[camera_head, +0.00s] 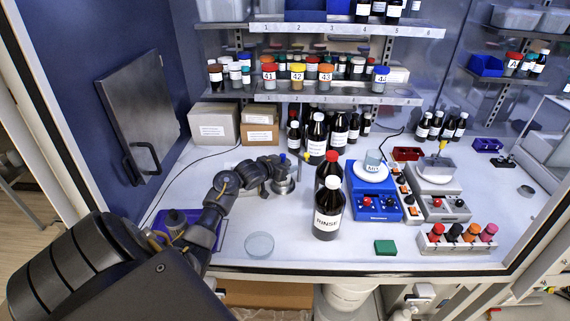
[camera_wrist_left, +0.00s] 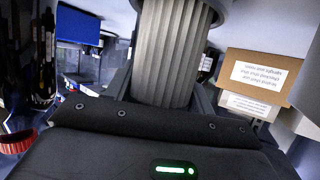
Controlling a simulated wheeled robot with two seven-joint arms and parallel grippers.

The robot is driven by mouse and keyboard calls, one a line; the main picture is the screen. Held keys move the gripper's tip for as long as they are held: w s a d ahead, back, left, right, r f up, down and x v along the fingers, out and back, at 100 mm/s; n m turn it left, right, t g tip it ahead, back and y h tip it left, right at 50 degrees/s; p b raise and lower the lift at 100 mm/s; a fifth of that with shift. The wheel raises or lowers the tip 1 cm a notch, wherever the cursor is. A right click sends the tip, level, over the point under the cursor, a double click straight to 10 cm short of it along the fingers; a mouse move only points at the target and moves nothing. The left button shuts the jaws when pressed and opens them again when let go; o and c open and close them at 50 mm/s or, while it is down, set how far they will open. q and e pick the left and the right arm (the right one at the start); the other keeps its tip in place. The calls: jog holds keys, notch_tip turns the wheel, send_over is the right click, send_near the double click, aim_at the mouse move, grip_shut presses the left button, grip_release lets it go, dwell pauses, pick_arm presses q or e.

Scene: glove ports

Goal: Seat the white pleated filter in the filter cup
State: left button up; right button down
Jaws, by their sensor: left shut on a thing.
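My left gripper (camera_head: 279,166) reaches in from the left, low over the bench. It is shut on the pleated filter (camera_wrist_left: 172,55), which looks grey in the shade of the left wrist view. In the head view I cannot make out the filter clearly at the jaws. A round metal cup (camera_head: 284,187), which looks like the filter cup, stands just below the jaws. In the left wrist view the filter's far end meets a wider grey round rim (camera_wrist_left: 218,10). I cannot tell how far the filter is inside it. My right gripper is not in view.
A black RINSE bottle (camera_head: 327,222) and other dark bottles stand right of the gripper. A blue balance (camera_head: 372,205) is further right. Cardboard boxes (camera_head: 214,127) stand behind. A clear dish (camera_head: 260,244) lies in front, with bare bench around it.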

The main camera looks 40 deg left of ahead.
pick_arm(q)
jog(key=shift+f, duration=0.2)
jog(key=o, duration=1)
jog(key=shift+o, duration=0.2)
jog(key=shift+r, duration=0.25)
jog(key=shift+s, duration=0.3)
jog(key=b+v, duration=0.1)
jog(key=v, duration=1)
jog(key=shift+s+r, duration=0.15)
jog(key=shift+s, duration=0.05)
